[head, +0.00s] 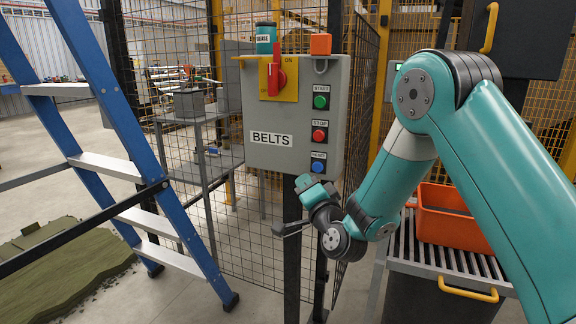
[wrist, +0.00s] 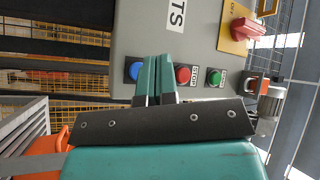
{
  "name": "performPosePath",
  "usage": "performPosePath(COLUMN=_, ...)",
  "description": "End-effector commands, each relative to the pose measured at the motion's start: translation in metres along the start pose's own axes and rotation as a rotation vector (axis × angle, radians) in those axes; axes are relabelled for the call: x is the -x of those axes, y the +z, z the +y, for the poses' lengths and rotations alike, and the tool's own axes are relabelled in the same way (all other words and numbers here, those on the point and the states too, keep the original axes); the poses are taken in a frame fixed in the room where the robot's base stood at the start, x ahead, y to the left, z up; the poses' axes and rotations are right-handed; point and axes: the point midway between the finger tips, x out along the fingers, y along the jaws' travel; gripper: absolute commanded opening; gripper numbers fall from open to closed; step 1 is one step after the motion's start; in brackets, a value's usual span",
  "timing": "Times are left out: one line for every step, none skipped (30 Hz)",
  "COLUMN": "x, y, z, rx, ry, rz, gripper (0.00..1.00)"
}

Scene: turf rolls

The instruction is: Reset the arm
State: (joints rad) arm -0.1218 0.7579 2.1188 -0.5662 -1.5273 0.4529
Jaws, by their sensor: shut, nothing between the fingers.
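A grey control box (head: 262,165) labelled BELTS hangs on a dark post in the head view. Its right side has a green START button (head: 321,101), a red STOP button (head: 319,135) and a blue button (head: 318,166) with a small label, in a column. My gripper (head: 303,181) is just below the box, its tip a little left of and below the blue button. In the wrist view my gripper (wrist: 158,60) has its teal fingers together and empty, pointing at the panel between the blue button (wrist: 135,69) and the red button (wrist: 182,74). Contact cannot be told.
The box also carries a red rotary switch (head: 274,75) on a yellow plate. An orange padlock (head: 320,46) and a teal container (head: 266,37) are at its top. A blue ladder (head: 110,150) stands left. An orange crate (head: 450,216) sits on rollers at right. Mesh fencing is behind.

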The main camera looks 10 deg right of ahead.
Motion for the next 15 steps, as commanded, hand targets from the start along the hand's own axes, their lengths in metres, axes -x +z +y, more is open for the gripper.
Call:
performPosePath(x=0.000, y=0.000, z=-0.002, rx=0.002, ry=0.000, rz=-0.006, gripper=0.00)
performPosePath(x=0.000, y=0.001, z=-0.003, rx=0.004, ry=0.002, rz=-0.015, gripper=0.00)
performPosePath(x=0.000, y=0.003, z=-0.008, rx=0.011, ry=0.005, rz=-0.037, gripper=0.00)
performPosePath(x=0.000, y=0.005, z=-0.012, rx=0.018, ry=0.009, rz=-0.062, gripper=0.00)
performPosePath(x=0.001, y=0.008, z=-0.018, rx=0.029, ry=0.014, rz=-0.095, gripper=0.00)
performPosePath(x=0.002, y=0.013, z=-0.026, rx=0.047, ry=0.023, rz=-0.151, gripper=0.00)
performPosePath(x=0.005, y=0.017, z=-0.034, rx=0.063, ry=0.031, rz=-0.201, gripper=0.00)
performPosePath(x=0.008, y=0.022, z=-0.042, rx=0.084, ry=0.039, rz=-0.257, gripper=0.00)
performPosePath(x=0.015, y=0.029, z=-0.054, rx=0.114, ry=0.052, rz=-0.338, gripper=0.00)
performPosePath(x=0.022, y=0.034, z=-0.062, rx=0.140, ry=0.060, rz=-0.402, gripper=0.00)
performPosePath(x=0.031, y=0.039, z=-0.070, rx=0.166, ry=0.070, rz=-0.469, gripper=0.00)
performPosePath(x=0.043, y=0.045, z=-0.080, rx=0.202, ry=0.081, rz=-0.558, gripper=0.00)
performPosePath(x=0.054, y=0.049, z=-0.087, rx=0.231, ry=0.089, rz=-0.624, gripper=0.00)
performPosePath(x=0.066, y=0.053, z=-0.093, rx=0.259, ry=0.098, rz=-0.690, gripper=0.00)
performPosePath(x=0.083, y=0.057, z=-0.101, rx=0.299, ry=0.107, rz=-0.777, gripper=0.00)
